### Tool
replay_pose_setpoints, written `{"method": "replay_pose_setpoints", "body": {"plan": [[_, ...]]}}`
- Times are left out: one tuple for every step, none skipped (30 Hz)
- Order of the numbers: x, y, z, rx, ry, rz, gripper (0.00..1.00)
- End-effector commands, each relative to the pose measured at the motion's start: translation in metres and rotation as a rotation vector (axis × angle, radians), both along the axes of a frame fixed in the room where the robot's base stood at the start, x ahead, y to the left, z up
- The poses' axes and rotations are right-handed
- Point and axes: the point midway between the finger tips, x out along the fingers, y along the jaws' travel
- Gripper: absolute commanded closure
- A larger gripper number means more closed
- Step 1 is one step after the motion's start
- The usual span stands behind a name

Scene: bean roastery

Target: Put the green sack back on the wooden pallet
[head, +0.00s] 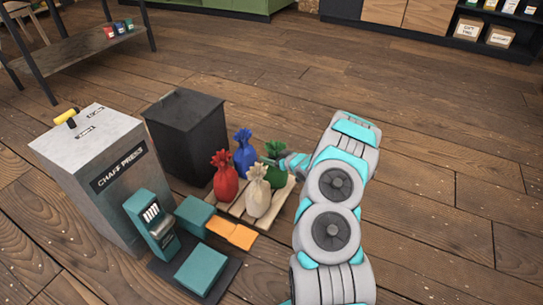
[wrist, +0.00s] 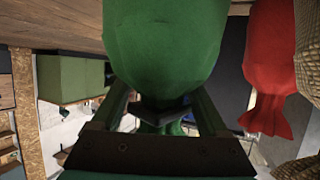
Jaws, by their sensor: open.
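The green sack (head: 275,149) is at the back right corner of the wooden pallet (head: 238,213), upright with its tied top up. My gripper (head: 287,163) is at its neck from the right and hides part of it. In the wrist view, which looks upside down, the green sack (wrist: 168,45) fills the top middle. Its gathered neck lies between the two fingers of my gripper (wrist: 160,105), which are open around it. The sack appears to rest on the pallet, but its base is mostly hidden.
A red sack (head: 224,178), a blue sack (head: 244,152) and a cream sack (head: 258,194) stand close by on the pallet. A black bin (head: 187,138) and the chaff press (head: 95,170) are to the left. Open wooden floor (head: 440,200) lies to the right.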

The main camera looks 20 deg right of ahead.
Motion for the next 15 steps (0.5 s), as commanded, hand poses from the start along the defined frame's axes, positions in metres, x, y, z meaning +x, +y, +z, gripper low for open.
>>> {"method": "replay_pose_setpoints", "body": {"plan": [[-0.002,-0.001,0.002,0.0,0.0,-0.001,0.23],[-0.004,-0.002,0.003,0.001,0.0,-0.001,0.23],[-0.008,-0.004,0.005,0.001,0.0,-0.003,0.23],[-0.012,-0.005,0.006,0.002,0.001,-0.003,0.23],[-0.015,-0.006,0.008,0.003,0.001,-0.003,0.23],[-0.022,-0.007,0.011,0.004,0.001,-0.004,0.23],[-0.027,-0.009,0.013,0.004,0.001,-0.005,0.23],[-0.032,-0.01,0.015,0.004,0.001,-0.005,0.23],[-0.038,-0.013,0.018,0.002,0.001,-0.005,0.23],[-0.044,-0.014,0.02,0.003,0.001,-0.005,0.23],[-0.049,-0.015,0.022,0.003,0.001,-0.005,0.23],[-0.056,-0.016,0.026,0.004,0.001,-0.004,0.23],[-0.061,-0.018,0.028,0.005,0.001,-0.004,0.23],[-0.065,-0.02,0.03,0.004,0.0,-0.005,0.23],[-0.071,-0.022,0.033,0.002,-0.002,-0.005,0.23]]}}
